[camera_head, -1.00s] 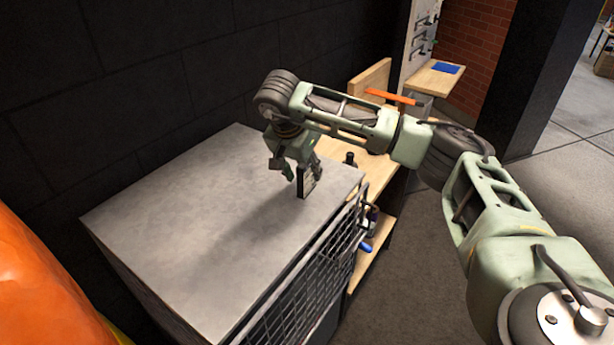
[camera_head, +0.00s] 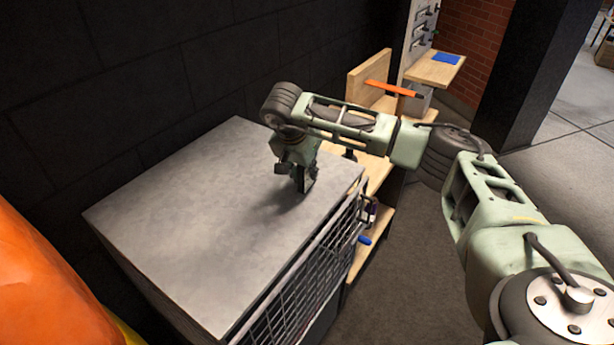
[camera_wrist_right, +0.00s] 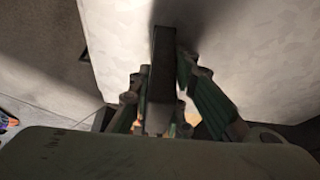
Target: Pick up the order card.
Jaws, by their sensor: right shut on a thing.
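The order card shows in the right wrist view as a thin dark upright piece (camera_wrist_right: 162,75), seen nearly edge-on, between the fingers of my right gripper (camera_wrist_right: 165,95). In the head view my right gripper (camera_head: 303,180) points down at the right end of the grey cabinet top (camera_head: 200,220). Its fingers are shut on the card, and they hide most of it there. I cannot tell whether the card's lower edge still touches the surface. My left gripper is not in view.
A wire mesh panel (camera_head: 305,285) runs along the cabinet's front side. A wooden bench with an orange bar (camera_head: 395,88) stands behind my right arm. A dark wall borders the back. An orange inflatable (camera_head: 45,290) fills the lower left. Most of the cabinet top is bare.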

